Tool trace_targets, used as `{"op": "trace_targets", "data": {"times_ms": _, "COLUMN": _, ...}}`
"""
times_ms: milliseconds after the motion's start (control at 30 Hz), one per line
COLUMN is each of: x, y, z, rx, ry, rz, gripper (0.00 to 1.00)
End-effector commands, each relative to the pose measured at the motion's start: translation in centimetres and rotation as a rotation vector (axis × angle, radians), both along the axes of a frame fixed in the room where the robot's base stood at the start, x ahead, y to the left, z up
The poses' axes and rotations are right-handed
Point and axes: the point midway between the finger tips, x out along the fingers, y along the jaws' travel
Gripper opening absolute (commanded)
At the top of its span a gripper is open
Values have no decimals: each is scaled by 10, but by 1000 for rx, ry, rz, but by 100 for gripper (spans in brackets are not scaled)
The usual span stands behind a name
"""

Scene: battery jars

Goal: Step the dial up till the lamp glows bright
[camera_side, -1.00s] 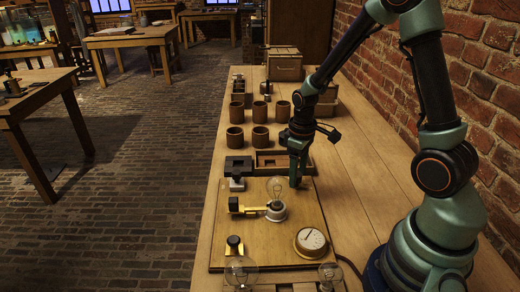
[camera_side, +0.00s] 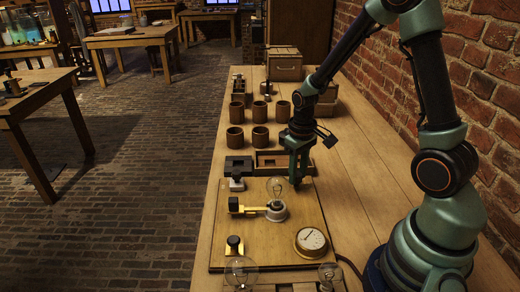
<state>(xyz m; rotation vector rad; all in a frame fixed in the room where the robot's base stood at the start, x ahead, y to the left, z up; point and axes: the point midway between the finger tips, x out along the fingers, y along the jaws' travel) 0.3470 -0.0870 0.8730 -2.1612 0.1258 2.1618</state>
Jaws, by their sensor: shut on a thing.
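My gripper (camera_side: 297,183) points down at the far right corner of the wooden board (camera_side: 262,262). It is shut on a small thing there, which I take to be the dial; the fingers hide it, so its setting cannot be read. The lamp (camera_side: 277,188) is a clear glass bulb upright in a pale round socket, just left of and nearer than my gripper. No bright glow shows in it. A round brass-rimmed meter (camera_side: 311,240) with a white face and dark needle sits at the board's near right.
Behind the board are a dark tray (camera_side: 238,166) and several brown jars (camera_side: 260,137). Loose bulbs (camera_side: 241,271) stand at the near edge.

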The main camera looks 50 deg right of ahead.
Motion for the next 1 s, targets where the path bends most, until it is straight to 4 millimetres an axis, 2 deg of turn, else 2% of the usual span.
{"op": "trace_targets", "data": {"times_ms": 400, "x": 0, "y": 0, "z": 1, "rx": 0, "ry": 0, "rz": -189, "gripper": 0}}
{"op": "trace_targets", "data": {"times_ms": 900, "x": 1, "y": 0, "z": 1, "rx": 0, "ry": -1, "rz": -211, "gripper": 0}}
{"op": "trace_targets", "data": {"times_ms": 933, "x": 1, "y": 0, "z": 1, "rx": 0, "ry": -1, "rz": -211, "gripper": 44}}
{"op": "trace_targets", "data": {"times_ms": 1000, "x": 1, "y": 0, "z": 1, "rx": 0, "ry": -1, "rz": -210, "gripper": 67}}
